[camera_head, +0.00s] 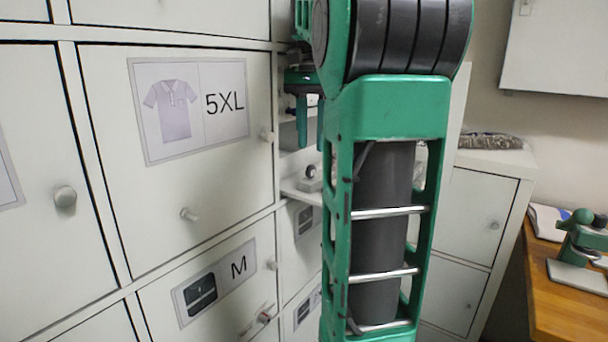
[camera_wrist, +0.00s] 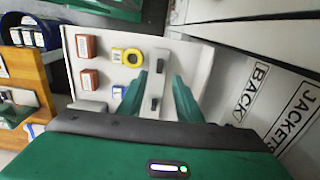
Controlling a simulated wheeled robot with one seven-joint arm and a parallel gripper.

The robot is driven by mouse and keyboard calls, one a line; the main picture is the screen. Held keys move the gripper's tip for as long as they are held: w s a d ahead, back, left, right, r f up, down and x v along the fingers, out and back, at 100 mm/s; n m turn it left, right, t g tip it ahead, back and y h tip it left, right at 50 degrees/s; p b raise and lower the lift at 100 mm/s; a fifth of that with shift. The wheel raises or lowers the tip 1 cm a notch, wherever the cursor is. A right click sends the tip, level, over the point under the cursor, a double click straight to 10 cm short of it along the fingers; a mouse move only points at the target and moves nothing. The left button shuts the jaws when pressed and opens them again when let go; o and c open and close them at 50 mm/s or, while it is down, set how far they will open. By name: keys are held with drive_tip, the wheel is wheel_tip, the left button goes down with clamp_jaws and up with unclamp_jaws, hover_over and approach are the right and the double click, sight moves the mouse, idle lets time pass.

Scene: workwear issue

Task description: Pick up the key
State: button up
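My gripper (camera_wrist: 160,79) is open, its two green fingers apart with nothing held between them. In the head view my gripper (camera_head: 311,115) hangs pointing down in front of an open compartment, partly hidden by my arm. In the wrist view a small grey object (camera_wrist: 158,82) with a dark lower end shows between the fingers, on or over a pale shelf (camera_wrist: 205,58). It may be the key, but it is too small to tell. No other thing is clearly a key.
White lockers (camera_head: 180,160) stand close at the left. A wooden bench (camera_head: 560,290) with a green device (camera_head: 582,235) is at the right.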

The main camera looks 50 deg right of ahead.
sight(309, 166)
drive_tip(key=shift+a+f, duration=0.3)
drive_tip(key=shift+f, duration=0.5)
drive_tip(key=shift+a+f, duration=0.2)
drive_tip(key=shift+f, duration=0.85)
drive_tip(key=shift+s+d+f, duration=0.1)
drive_tip(key=shift+f, duration=0.95)
clamp_jaws()
